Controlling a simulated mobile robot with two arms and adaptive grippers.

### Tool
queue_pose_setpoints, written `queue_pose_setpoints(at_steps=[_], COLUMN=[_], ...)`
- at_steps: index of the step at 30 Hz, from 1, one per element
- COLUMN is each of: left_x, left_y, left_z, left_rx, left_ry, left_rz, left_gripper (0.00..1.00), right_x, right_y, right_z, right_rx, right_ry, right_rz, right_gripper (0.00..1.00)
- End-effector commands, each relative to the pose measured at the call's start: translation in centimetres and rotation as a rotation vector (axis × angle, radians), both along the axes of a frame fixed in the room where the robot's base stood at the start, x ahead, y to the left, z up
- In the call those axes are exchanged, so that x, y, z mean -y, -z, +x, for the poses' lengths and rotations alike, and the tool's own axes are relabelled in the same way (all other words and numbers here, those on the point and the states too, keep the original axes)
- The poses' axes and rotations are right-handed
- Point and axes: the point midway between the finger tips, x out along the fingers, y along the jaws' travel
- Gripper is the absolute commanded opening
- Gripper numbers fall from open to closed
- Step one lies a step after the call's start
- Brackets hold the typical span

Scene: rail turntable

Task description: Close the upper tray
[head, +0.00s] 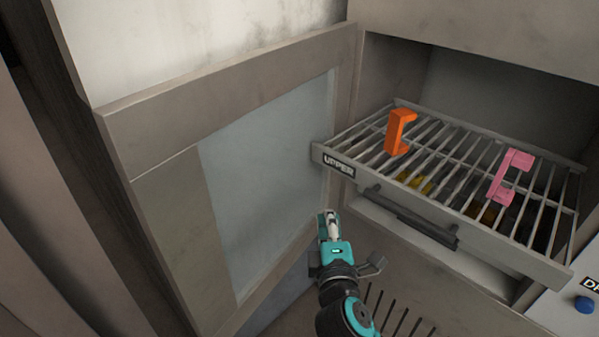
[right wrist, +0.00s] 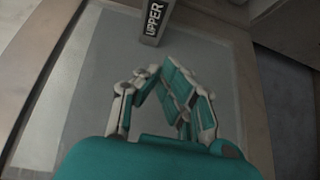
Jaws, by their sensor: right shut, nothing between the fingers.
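The upper tray (head: 330,162) is a grey slatted rack with an "UPPER" label, pulled partway out of the cabinet at the right in the head view. A dark bar handle (head: 410,216) runs along its front. An orange bracket (head: 398,131) and a pink bracket (head: 511,176) stand on its slats. My right gripper (head: 329,222) is shut and empty, in front of and below the tray's labelled left corner, apart from it. The right wrist view shows the gripper's fingers (right wrist: 160,85) below the labelled end of the tray (right wrist: 153,22). My left gripper is not in view.
An open cabinet door (head: 165,190) with a glass pane stands left of the tray and close to my right gripper. Yellow items (head: 420,184) show beneath the slats. A panel with a blue button (head: 584,305) is at the lower right.

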Motion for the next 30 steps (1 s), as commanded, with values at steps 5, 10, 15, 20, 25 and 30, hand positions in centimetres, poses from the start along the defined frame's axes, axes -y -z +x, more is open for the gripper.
queue_pose_setpoints(at_steps=[5,10,15,20,25,30], left_x=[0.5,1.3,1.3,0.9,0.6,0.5], left_y=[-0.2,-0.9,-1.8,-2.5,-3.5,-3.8], left_z=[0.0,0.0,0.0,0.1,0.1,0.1], left_rx=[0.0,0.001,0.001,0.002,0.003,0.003], left_ry=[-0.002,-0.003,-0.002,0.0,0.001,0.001], left_rz=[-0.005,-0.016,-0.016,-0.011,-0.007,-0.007], left_gripper=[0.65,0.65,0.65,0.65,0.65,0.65], right_x=[0.3,0.5,0.8,1.0,3.0,3.9], right_y=[-2.4,-2.5,-2.5,-2.5,-2.4,-2.2], right_z=[0.1,2.7,6.4,9.7,11.2,12.0], right_rx=[0.045,0.045,0.044,0.043,0.041,0.041], right_ry=[0.012,0.013,0.011,0.012,0.01,0.01], right_rz=[-0.02,-0.02,-0.018,-0.017,-0.017,-0.014], right_gripper=[0.0,0.0,0.0,0.0,0.0,0.0])
